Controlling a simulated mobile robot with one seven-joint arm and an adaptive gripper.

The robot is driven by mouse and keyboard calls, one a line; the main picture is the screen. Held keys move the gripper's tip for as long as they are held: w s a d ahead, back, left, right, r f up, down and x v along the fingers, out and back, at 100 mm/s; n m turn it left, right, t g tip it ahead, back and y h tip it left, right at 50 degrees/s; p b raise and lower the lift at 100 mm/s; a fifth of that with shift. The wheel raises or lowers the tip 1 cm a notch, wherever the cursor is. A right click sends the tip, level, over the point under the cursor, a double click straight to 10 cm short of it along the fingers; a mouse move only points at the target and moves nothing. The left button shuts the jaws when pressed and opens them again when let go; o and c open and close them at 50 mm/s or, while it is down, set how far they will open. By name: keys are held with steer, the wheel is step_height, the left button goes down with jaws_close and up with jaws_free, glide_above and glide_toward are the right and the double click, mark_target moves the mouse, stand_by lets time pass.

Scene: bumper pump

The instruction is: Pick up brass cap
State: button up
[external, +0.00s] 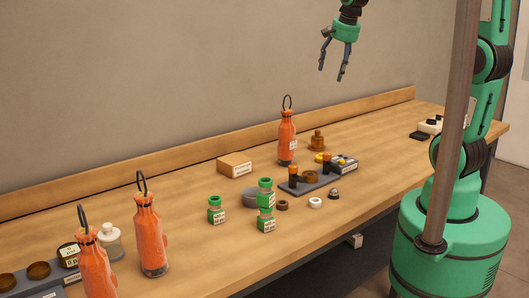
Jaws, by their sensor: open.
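My gripper (331,73) hangs high above the back of the bench, open and empty, with its two fingers apart and pointing down. It touches nothing. I cannot tell for certain which thing is the brass cap. A small brown ring-like piece (283,205) lies on the bench in front of the dark tray (291,188). A brass-coloured, knobbed piece (317,141) stands behind the tray, right of an orange bottle (287,138). A round amber piece (310,177) sits on the tray. All are well below my gripper.
A white ring (315,203) and a grey dome-like piece (334,194) lie in front. A cardboard box (234,165) is behind. More orange bottles (150,240) stand front left.

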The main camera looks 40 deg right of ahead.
steer(key=w+d+f+m+g+p, duration=0.1)
steer(key=w+d+f+m, duration=0.15)
steer(key=w, duration=0.35)
steer(key=w+d+f+m+p, duration=0.1)
steer(key=w+d+m+p, duration=0.15)
steer(key=w, duration=0.25)
steer(key=m+g+p, duration=0.2)
steer(key=m+p, duration=0.4)
steer(key=m, duration=0.7)
glide_above(317, 131)
steer(key=f, duration=2.3)
steer(key=shift+w+d+f, duration=0.25)
steer(key=shift+d+f, duration=0.05)
steer(key=shift+f, duration=0.1)
steer(key=shift+w+d+f, duration=0.1)
steer(key=shift+d+f, duration=0.05)
steer(key=shift+f, duration=0.1)
steer(key=shift+f+p, duration=0.3)
steer(key=shift+f, duration=4)
steer(key=shift+f, duration=0.1)
